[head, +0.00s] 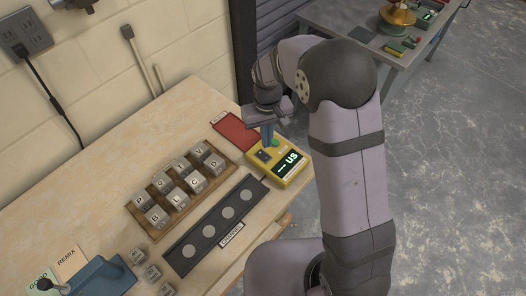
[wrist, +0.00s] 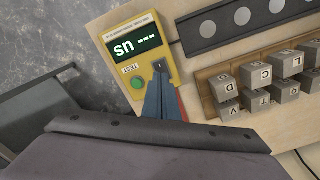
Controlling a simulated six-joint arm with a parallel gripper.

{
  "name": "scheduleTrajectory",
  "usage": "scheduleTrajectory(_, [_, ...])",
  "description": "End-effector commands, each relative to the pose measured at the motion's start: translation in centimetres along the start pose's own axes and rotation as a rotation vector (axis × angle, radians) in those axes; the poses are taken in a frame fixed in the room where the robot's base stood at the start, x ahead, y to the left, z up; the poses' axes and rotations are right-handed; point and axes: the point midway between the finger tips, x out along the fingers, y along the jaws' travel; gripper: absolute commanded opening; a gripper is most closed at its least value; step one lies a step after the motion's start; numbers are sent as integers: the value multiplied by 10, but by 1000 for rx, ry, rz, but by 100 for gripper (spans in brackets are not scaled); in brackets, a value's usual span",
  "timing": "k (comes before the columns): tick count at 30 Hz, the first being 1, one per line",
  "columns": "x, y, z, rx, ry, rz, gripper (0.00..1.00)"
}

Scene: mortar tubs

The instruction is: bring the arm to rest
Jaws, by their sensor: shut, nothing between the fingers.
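My gripper (head: 267,141) is shut and empty, with its blue fingers pointing down over the yellow tester (head: 279,163). In the wrist view the closed fingertips (wrist: 160,75) lie over the edge of the tester (wrist: 126,60), beside its green button (wrist: 138,82). I cannot tell whether they touch its face. The tester's lit green display (head: 288,163) reads dashes and "US" in the head view. My arm reaches over the right end of the wooden bench (head: 75,190).
Lettered grey blocks (head: 196,183) stand in a wooden rack (head: 150,231) left of the tester. A dark strip with several round pads (head: 184,269) lies in front. A red mat (head: 235,130) lies behind the tester. Loose blocks and a blue lever device (head: 100,277) are at lower left.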

Motion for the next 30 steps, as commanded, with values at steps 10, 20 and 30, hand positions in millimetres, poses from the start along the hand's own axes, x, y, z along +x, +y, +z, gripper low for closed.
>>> scheduleTrajectory(10, [0,0,0,0,1,0,0])
scheduleTrajectory(20, [22,0,36,-2,-67,0,0])
scheduleTrajectory(30, [11,15,192,59,-216,-7,0])
